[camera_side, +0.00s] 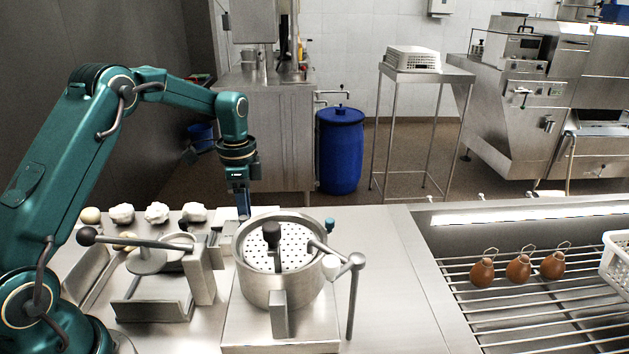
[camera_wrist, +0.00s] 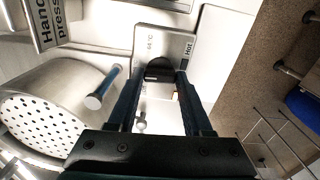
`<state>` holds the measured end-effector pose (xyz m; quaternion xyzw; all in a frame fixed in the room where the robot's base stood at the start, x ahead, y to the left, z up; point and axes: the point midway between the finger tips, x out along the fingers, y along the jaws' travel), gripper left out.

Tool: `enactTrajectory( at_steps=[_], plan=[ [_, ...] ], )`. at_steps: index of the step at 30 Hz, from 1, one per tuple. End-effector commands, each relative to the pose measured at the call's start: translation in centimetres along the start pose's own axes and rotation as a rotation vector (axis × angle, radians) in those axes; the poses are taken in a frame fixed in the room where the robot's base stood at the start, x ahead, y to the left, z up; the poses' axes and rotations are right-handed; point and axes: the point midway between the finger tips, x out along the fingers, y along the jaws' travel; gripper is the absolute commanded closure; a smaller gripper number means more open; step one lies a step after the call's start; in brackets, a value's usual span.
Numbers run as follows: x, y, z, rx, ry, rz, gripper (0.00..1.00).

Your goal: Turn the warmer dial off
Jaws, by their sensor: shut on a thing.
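The warmer dial (camera_wrist: 160,68) is a black round knob on a pale plate marked "Hot" and "°C" in the wrist view. My gripper (camera_wrist: 159,76) is around it, one finger on each side, shut on the dial. The dial's pointer and exact setting are hard to make out between the fingers. In the side view my gripper (camera_side: 243,214) points straight down just behind the steel pot (camera_side: 280,290), and the dial is hidden there.
The pot with its perforated basket (camera_wrist: 40,125) is close beside my gripper, with a blue-tipped handle (camera_wrist: 103,87) reaching near the fingers. A hand press (camera_side: 200,265) stands left. White lumps (camera_side: 157,212) lie behind it. Brown jugs (camera_side: 518,268) sit on a rack right.

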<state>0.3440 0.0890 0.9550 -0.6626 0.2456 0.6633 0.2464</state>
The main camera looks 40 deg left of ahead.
Motion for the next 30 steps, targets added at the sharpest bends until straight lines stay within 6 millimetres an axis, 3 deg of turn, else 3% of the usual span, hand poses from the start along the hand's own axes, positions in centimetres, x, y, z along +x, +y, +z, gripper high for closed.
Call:
enactTrajectory(
  at_steps=[30],
  plan=[
    [-0.06,-0.08,-0.08,-0.841,0.004,0.002,1.0]
  ],
)
